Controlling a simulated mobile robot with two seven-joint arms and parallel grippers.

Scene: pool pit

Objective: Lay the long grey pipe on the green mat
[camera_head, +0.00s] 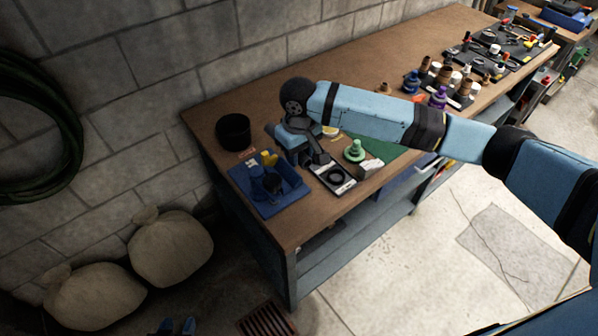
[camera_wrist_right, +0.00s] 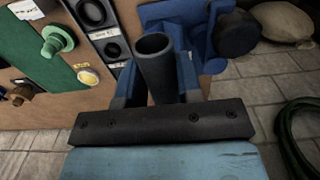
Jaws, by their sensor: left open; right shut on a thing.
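The grey pipe (camera_wrist_right: 158,72) stands end-on to the camera in the right wrist view, its open round mouth showing. My right gripper (camera_wrist_right: 160,88) is shut on it, with a blue finger on each side. In the head view my right arm reaches across the bench and hides most of the pipe. The green mat (camera_head: 385,150) lies on the bench, partly under my arm; it also shows at the left of the wrist view (camera_wrist_right: 70,78). A green flanged fitting (camera_head: 354,151) rests on it. My left gripper (camera_head: 177,327) is open and empty, low at the bottom edge.
A blue tray (camera_head: 243,178) sits at the bench's near left corner, beside a black pot (camera_head: 233,131). A dark holder with round sockets (camera_head: 334,178) lies between tray and mat. Several fittings (camera_head: 440,85) crowd the bench further right. Sacks (camera_head: 170,248) lie on the floor.

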